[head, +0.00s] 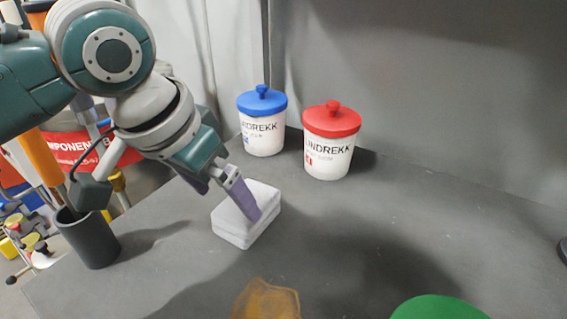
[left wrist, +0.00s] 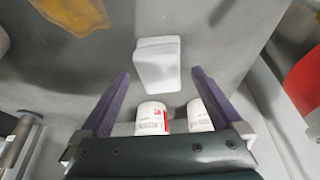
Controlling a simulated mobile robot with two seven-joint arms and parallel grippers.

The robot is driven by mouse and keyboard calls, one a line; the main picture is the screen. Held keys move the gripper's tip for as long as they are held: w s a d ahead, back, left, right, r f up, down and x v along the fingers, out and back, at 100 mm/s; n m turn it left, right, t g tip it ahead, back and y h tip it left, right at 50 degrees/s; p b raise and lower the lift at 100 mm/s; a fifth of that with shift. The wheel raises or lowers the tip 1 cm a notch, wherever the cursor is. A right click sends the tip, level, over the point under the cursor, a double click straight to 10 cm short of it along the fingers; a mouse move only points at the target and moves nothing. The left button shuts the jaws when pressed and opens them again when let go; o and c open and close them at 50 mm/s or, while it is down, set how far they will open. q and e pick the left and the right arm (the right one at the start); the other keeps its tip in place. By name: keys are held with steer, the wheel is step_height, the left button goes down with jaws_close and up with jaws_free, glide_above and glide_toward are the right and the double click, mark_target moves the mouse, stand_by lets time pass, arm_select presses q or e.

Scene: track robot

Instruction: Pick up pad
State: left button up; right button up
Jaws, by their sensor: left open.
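The pad (head: 246,218) is a white, rounded block lying flat on the grey table, left of the middle in the head view. In the left wrist view the pad (left wrist: 158,66) shows ahead of and between the fingertips. My left gripper (head: 250,204) is over the pad in the head view, with one purple finger in front of its top. In the left wrist view my left gripper (left wrist: 160,74) has its two fingers wide apart with nothing between them. I cannot tell whether a finger touches the pad. My right gripper is not in view.
A blue-lidded jar (head: 262,125) and a red-lidded jar (head: 329,145) stand behind the pad near the wall. A dark cup (head: 90,240) stands at the table's left edge. A brown patch (head: 267,300) and a green round thing (head: 440,309) are at the front. The right side of the table is mostly clear.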

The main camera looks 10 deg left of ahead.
mark_target(234, 210)
arm_select(q)
steer(key=b+x, duration=0.2)
steer(key=x, duration=0.4)
steer(key=shift+w+f, duration=0.1)
steer(key=shift+f, duration=0.1)
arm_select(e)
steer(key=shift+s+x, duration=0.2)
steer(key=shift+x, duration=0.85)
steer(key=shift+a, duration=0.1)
arm_select(q)
steer(key=c, duration=1.1)
arm_select(e)
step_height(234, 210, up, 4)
steer(key=p, duration=0.3)
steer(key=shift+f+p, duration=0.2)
steer(key=shift+p, duration=0.15)
arm_select(q)
steer(key=shift+r, duration=10.1)
